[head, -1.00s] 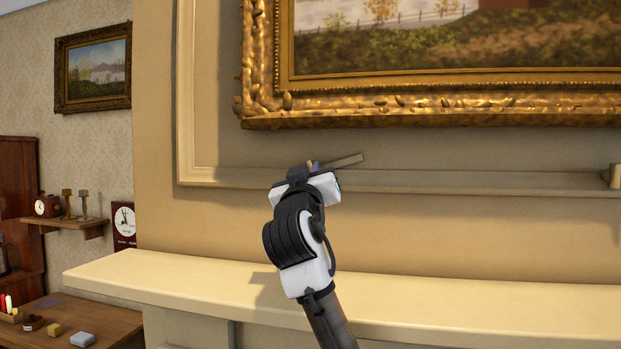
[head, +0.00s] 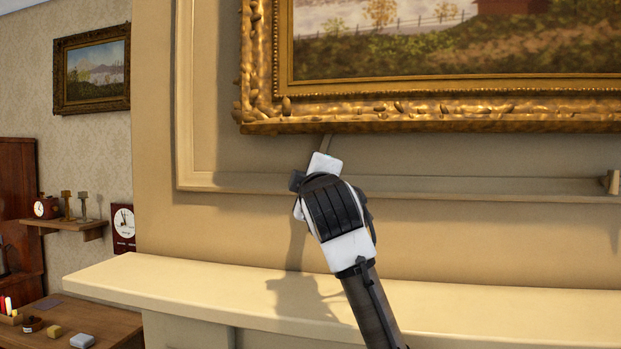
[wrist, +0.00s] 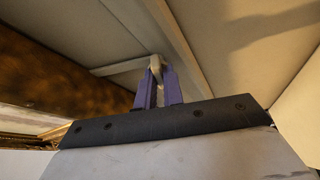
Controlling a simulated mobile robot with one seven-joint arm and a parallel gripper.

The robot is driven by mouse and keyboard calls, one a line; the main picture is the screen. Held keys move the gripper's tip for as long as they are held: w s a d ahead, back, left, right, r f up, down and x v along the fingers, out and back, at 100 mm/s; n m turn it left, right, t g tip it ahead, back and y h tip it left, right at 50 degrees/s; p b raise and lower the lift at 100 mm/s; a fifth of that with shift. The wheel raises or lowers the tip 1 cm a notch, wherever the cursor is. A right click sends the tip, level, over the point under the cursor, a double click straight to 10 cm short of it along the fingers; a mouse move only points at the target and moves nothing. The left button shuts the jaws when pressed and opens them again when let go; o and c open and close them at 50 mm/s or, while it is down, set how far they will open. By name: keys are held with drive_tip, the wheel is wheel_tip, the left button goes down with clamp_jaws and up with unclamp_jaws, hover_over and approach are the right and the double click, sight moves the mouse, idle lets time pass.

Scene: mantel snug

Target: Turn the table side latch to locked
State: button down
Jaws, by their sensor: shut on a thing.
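In the wrist view, my gripper's purple fingers (wrist: 157,84) are closed around the end of the latch (wrist: 155,66). The latch's pale bar (wrist: 118,68) runs left from there toward the brown underside of the painting. I see no lock marking.
A cream mantel shelf (head: 200,277) juts out below my gripper. A moulding ledge (head: 480,186) runs along the wall, with a small block (head: 612,181) at its right end. A wooden table (head: 95,326) with small items stands at lower left.

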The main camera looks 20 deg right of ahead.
drive_tip(key=shift+n+g+y, duration=0.3)
drive_tip(key=shift+n+g, duration=0.4)
drive_tip(key=shift+n, duration=1.2)
drive_tip(key=c, duration=1.5)
unclamp_jaws()
drive_tip(key=b+v, duration=0.5)
drive_tip(key=v, duration=0.9)
drive_tip(key=shift+d+r+b, duration=0.1)
drive_tip(key=shift+b, duration=0.2)
drive_tip(key=shift+w, duration=0.1)
